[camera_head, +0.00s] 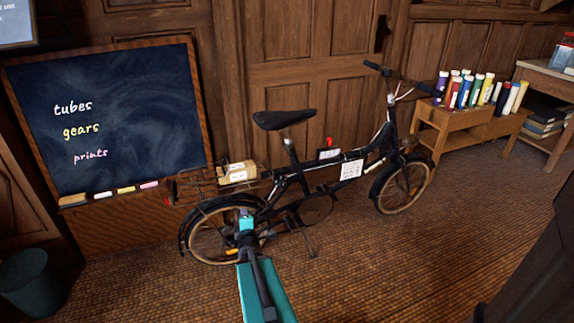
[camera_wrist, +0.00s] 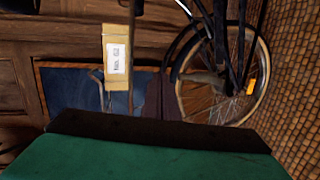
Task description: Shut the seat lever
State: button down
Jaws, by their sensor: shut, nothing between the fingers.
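A black bicycle (camera_head: 290,185) stands side-on in front of a wooden door, with its saddle (camera_head: 284,119) on an upright post (camera_head: 290,148). A small red piece (camera_head: 329,141) stands up from the frame right of the post, above a small white label. I cannot tell whether this is the seat lever; no lever shows clearly at the post. My gripper (camera_head: 246,222) is shut and empty, in front of the rear wheel, below and left of the saddle. In the wrist view the rear wheel (camera_wrist: 222,75) is at the right, and neither saddle nor lever is seen.
A labelled tan box (camera_head: 238,172) sits on the rear rack, also large in the wrist view (camera_wrist: 116,50). A chalkboard (camera_head: 110,115) leans at left above a bin (camera_head: 30,285). A shelf (camera_head: 455,128) with coloured tubes stands right. The floor in front is clear.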

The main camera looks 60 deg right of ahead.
jog(key=s+d+r+n+h, duration=0.1)
jog(key=s+d+r+h, duration=0.4)
jog(key=s+d+r, duration=0.3)
notch_tip(320, 180, up, 4)
jog(key=shift+s+d+g+h, duration=0.35)
jog(key=shift+d+g+h, duration=0.05)
jog(key=shift+d, duration=0.6)
jog(key=shift+w+d+f+b, duration=0.15)
jog(key=shift+d+b, duration=0.05)
jog(key=shift+b, duration=0.35)
jog(key=b+x, duration=0.2)
jog(key=b, duration=0.3)
jog(key=d+r+b, duration=0.2)
jog(key=d, duration=0.7)
jog(key=shift+w+r, duration=0.2)
jog(key=shift+w, duration=0.25)
